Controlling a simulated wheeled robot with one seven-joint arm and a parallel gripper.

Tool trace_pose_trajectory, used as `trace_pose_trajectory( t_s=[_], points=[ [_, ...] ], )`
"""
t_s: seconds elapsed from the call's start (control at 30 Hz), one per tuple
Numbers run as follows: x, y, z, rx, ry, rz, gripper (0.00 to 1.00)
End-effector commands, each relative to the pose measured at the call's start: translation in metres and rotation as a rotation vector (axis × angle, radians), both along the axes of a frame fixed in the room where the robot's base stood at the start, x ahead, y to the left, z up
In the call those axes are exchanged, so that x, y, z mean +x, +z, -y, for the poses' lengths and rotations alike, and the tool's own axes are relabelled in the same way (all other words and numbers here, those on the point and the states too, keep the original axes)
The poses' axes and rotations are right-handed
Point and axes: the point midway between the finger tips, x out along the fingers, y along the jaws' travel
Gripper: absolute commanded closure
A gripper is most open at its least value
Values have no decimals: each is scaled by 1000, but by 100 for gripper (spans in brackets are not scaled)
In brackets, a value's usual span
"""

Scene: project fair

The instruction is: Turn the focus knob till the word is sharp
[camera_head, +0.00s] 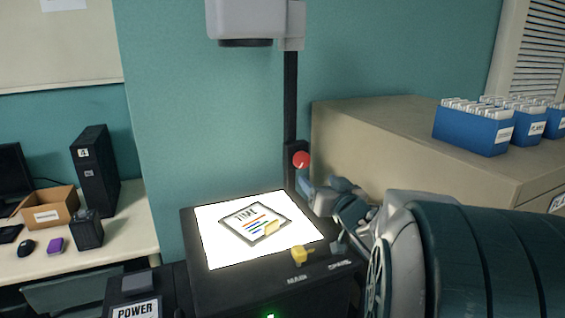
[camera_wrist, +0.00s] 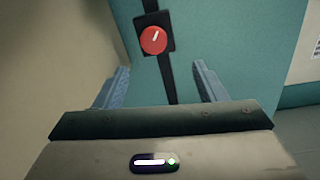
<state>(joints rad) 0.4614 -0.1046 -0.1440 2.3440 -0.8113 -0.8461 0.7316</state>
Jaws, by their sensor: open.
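The focus knob (camera_head: 301,159) is a round red knob on the black post of an overhead projector (camera_head: 195,250). In the wrist view the knob (camera_wrist: 154,40) shows a white pointer line tilted a little right of upright. My gripper (camera_wrist: 160,80) is open and empty, its two blue-grey fingers apart, with the knob beyond them and roughly centred between them. In the head view my gripper (camera_head: 325,185) is just below and right of the knob. A framed transparency (camera_head: 255,222) with a word and coloured lines lies on the bright stage. The projected word is not in view.
A beige cabinet (camera_head: 375,135) with blue file boxes (camera_head: 475,130) stands close on the right. A yellow piece (camera_head: 298,254) sits on the projector's front edge. A desk (camera_head: 128,228) with a cardboard box (camera_head: 46,208) and black devices is at left.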

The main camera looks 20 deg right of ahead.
Motion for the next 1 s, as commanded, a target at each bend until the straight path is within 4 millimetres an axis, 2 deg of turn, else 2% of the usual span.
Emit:
trace_pose_trajectory(
  t_s=[0.13, 0.4, 0.6, 0.8, 1.0],
  points=[
    [25, 0, 8, 1, -12, -3, 36],
    [75, 0, 7, 1, -8, -2, 36],
    [103, 1, 7, 1, -7, -2, 36],
    [116, 0, 8, 0, -7, 0, 36],
    [118, 0, 8, 1, -7, 0, 36]
  ],
)
